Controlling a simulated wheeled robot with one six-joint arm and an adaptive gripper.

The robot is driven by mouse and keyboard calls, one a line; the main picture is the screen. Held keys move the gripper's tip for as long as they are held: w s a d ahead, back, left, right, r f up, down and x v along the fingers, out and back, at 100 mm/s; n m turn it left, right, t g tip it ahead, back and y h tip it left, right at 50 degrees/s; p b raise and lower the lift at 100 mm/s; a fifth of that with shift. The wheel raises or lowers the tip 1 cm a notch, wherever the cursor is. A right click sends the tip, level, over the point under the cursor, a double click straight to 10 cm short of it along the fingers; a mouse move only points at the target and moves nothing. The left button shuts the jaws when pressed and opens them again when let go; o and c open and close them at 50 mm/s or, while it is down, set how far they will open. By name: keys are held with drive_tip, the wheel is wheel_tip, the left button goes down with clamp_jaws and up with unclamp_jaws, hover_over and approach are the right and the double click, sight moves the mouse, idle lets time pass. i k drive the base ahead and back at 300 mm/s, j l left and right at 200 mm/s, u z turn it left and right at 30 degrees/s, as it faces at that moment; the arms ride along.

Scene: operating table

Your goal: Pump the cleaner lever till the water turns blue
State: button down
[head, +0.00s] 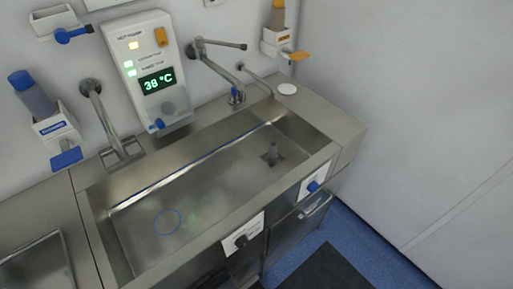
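A wall dispenser with a blue-capped bottle (32,92) is at the left in the head view. A second dispenser with an orange-brown bottle (277,18) is at the upper right, with an orange lever (295,56). My gripper is not in view.
Two spouts (104,115) (218,68) reach over the sink area. A blue ring (168,222) and a grey drain piece (272,154) are in the basin. Knobs (314,186) sit on the front.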

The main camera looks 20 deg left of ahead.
sight(67, 157)
drive_tip(key=u, duration=1.7)
drive_tip(key=k+l, duration=0.15)
drive_tip(key=k, duration=0.45)
drive_tip(key=i+j, duration=0.1)
drive_tip(key=i, duration=0.35)
